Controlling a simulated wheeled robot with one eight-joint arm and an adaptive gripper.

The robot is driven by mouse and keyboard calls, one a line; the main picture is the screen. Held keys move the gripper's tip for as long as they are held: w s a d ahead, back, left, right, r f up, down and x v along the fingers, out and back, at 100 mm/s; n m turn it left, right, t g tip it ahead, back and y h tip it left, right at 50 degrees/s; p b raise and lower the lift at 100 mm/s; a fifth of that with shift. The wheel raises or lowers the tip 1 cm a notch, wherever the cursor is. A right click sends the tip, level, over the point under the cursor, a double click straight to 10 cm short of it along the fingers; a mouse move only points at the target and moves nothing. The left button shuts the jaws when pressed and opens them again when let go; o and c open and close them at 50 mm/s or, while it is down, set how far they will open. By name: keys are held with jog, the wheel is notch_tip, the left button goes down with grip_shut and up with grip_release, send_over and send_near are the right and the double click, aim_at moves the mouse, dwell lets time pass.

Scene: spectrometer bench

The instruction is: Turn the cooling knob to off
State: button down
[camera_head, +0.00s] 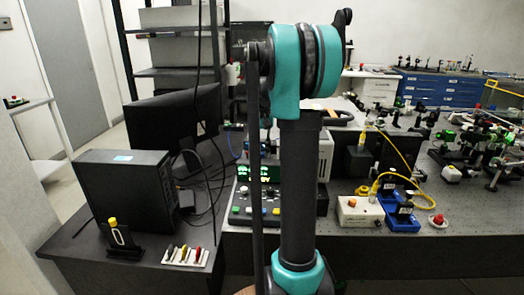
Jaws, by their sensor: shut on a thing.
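A control box (242,212) with a green-lit display (262,172) stands on the bench near the middle of the head view. Its front carries several small knobs or buttons, in white, blue, green and yellow. I cannot tell which of them is the cooling knob or how it is turned. My own teal and dark arm stands upright in front of the box and covers part of it. My gripper does not show; the arm may be hiding it.
A black computer tower (120,190) and monitor (172,115) stand at left. Cables hang behind the box.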

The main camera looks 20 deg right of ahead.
aim_at(262, 153)
jog(key=shift+n, duration=1.1)
jog(key=c, duration=1.4)
grip_release()
notch_tip(262, 153, up, 12)
jog(key=shift+r, duration=0.1)
jog(key=shift+a, duration=0.1)
